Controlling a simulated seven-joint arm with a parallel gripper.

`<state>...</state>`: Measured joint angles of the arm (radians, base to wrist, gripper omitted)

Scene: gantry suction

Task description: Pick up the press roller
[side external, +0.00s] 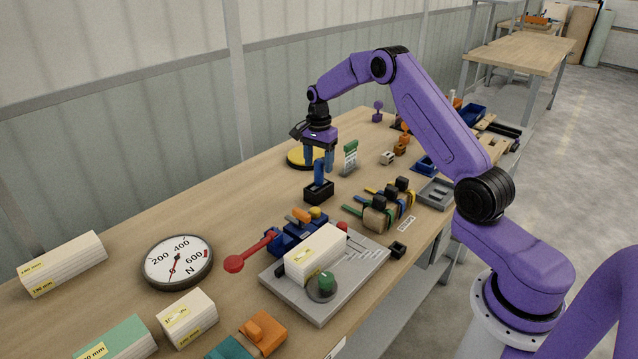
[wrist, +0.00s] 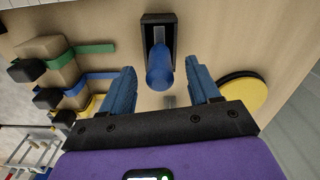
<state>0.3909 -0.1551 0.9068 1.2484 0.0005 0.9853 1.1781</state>
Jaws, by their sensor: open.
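A blue upright piece (side external: 319,174), which I take to be the press roller, stands in a black block holder (side external: 319,194) near the middle of the bench. In the wrist view the blue piece (wrist: 159,70) has a rounded end facing the camera, and the black holder (wrist: 149,38) lies behind it. My gripper (side external: 318,162) is open above the holder, with its blue fingers pointing down. In the wrist view my gripper (wrist: 161,76) has one finger on each side of the blue piece, with gaps visible. Its lower part is hidden in the holder.
A yellow disc (wrist: 243,94) lies right of the fingers in the wrist view. Brown blocks with coloured straps (side external: 377,217) stand nearby. A green-topped white card stand (side external: 350,154) is close on the right. A grey plate (side external: 343,300) and a dial gauge (side external: 177,262) are nearer the camera.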

